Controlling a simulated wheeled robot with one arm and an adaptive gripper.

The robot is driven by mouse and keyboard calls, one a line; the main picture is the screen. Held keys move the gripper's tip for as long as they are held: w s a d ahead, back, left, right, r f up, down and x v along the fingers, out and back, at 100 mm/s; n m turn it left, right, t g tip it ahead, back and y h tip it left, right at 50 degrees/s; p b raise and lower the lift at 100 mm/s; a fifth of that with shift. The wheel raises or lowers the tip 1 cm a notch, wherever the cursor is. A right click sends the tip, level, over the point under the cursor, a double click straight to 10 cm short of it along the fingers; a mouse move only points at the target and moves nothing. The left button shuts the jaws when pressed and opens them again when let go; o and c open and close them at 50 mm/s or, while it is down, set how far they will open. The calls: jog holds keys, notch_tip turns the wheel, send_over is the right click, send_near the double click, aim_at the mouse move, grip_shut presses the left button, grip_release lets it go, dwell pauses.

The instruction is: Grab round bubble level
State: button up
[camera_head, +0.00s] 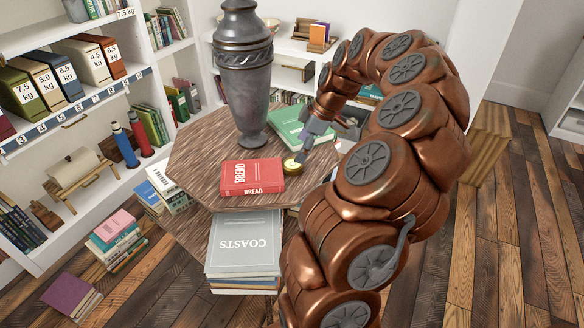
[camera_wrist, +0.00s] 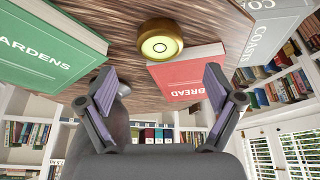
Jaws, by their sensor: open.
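The round bubble level (camera_head: 293,165) is a small brass disc with a pale yellow-green top. It lies on the wooden octagonal table (camera_head: 196,150), at the right end of the red BREAD book (camera_head: 252,177). In the wrist view the level (camera_wrist: 160,40) sits at the top middle, just beyond my open fingers, with the red book (camera_wrist: 188,75) close beside it. My gripper (camera_wrist: 160,95) is open and empty, its two purple-padded fingers spread apart. In the head view my gripper (camera_head: 303,152) is just above the level, partly blurred into the arm's end.
A green GARDENS book (camera_head: 300,127) lies behind the level, also in the wrist view (camera_wrist: 45,50). A grey COASTS book (camera_head: 243,242) tops a stack in front of the table. Shelves stand behind and left.

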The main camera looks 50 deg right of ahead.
aim_at(293, 163)
jog(key=shift+p+x, duration=0.45)
jog(key=shift+x, duration=2.35)
jog(key=shift+a+r, duration=0.1)
jog(key=c, duration=1.4)
